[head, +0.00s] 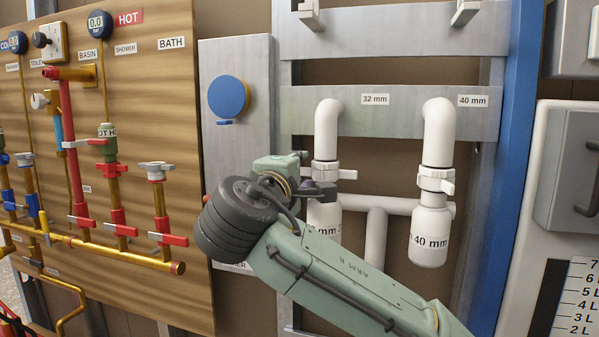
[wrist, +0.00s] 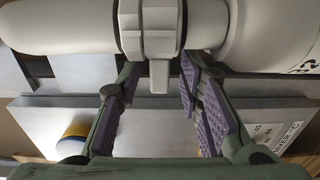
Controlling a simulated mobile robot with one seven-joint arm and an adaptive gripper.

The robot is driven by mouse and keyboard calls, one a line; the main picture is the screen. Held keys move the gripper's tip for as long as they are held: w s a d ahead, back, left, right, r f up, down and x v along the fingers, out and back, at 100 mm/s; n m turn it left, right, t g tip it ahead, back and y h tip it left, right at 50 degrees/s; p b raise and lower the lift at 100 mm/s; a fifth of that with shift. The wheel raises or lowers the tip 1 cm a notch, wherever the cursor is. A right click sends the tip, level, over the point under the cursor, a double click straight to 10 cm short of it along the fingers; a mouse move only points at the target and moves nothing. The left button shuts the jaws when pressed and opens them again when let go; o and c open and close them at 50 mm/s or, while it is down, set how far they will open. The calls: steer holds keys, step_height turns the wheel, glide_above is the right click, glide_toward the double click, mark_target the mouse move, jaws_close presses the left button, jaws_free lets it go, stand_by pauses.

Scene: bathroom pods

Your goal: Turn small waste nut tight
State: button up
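The small waste nut (head: 325,173) is a white ring with wing lugs on the 32 mm pipe (head: 327,130), above a white bottle trap (head: 324,217). In the wrist view the nut (wrist: 150,25) is at the top centre, with one square lug (wrist: 159,77) pointing down. My gripper (wrist: 158,82) is open, its purple-padded fingers on either side of that lug. The lug shows between the fingertips, with a visible gap on the left; I cannot tell whether either pad touches it. In the head view my gripper (head: 312,188) is at the nut, partly hiding its lower part.
The larger 40 mm nut (head: 436,180) and its trap (head: 430,236) hang to the right. A white crosspipe (head: 376,208) runs between the traps. A grey panel with a blue disc (head: 229,97) stands left. The pipe board (head: 100,150) with red valves is further left.

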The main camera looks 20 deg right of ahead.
steer(key=shift+s, duration=0.1)
steer(key=v, duration=1.1)
steer(key=shift+s+a, duration=0.25)
steer(key=shift+s, duration=0.1)
